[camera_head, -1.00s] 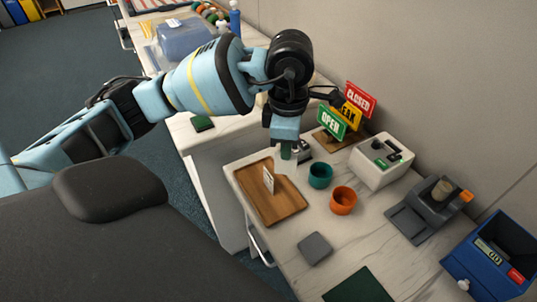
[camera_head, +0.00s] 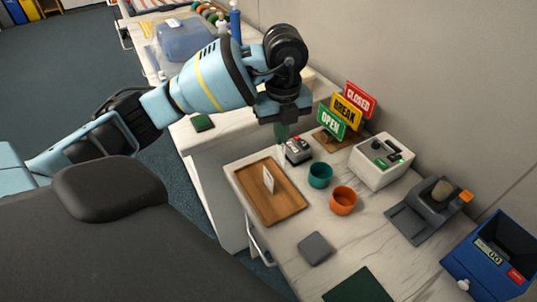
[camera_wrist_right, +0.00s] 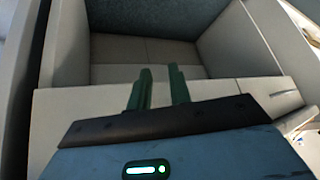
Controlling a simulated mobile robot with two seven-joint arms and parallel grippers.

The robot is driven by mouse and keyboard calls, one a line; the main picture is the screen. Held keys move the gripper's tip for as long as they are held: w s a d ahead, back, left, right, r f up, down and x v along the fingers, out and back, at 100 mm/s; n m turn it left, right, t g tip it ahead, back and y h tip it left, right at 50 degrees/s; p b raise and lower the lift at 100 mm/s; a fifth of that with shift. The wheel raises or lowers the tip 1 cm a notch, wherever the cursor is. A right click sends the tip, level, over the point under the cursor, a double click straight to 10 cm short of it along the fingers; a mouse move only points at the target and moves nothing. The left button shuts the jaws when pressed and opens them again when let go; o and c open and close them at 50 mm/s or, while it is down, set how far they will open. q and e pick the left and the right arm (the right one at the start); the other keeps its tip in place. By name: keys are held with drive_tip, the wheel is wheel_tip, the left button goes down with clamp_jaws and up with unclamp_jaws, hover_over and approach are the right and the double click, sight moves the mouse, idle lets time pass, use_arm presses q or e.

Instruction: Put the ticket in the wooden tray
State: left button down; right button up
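The ticket (camera_head: 268,180), a small white card, stands upright on the wooden tray (camera_head: 285,205) on the marble-look counter. My left gripper (camera_head: 281,138) is above and behind the tray, apart from the ticket. Its green fingers overlap in the head view, so I cannot tell whether they are open or shut. My right gripper (camera_wrist_right: 160,82) shows two green fingers with a gap between them and nothing held. It is over a pale open box-like space, away from the tray in its view.
Right of the tray are a teal cup (camera_head: 320,175), an orange cup (camera_head: 343,200) and a grey square pad (camera_head: 315,248). Behind stand the OPEN, BREAK and CLOSED signs (camera_head: 346,112) and a small grey device (camera_head: 298,150). A white machine (camera_head: 381,160) stands further right.

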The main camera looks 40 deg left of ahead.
use_arm(q)
drive_tip(key=shift+w+a+n, duration=0.1)
drive_tip(key=shift+a+n, duration=0.1)
drive_tip(key=shift+n, duration=0.9)
drive_tip(key=shift+f, duration=0.1)
drive_tip(key=shift+f, duration=4.95)
drive_tip(key=shift+f+b, duration=0.2)
drive_tip(key=shift+b, duration=0.1)
drive_tip(key=c, duration=1.7)
unclamp_jaws()
drive_tip(key=shift+c, duration=0.2)
wheel_tip(320, 180, up, 12)
drive_tip(key=shift+r+p, duration=0.2)
drive_tip(key=shift+p, duration=0.25)
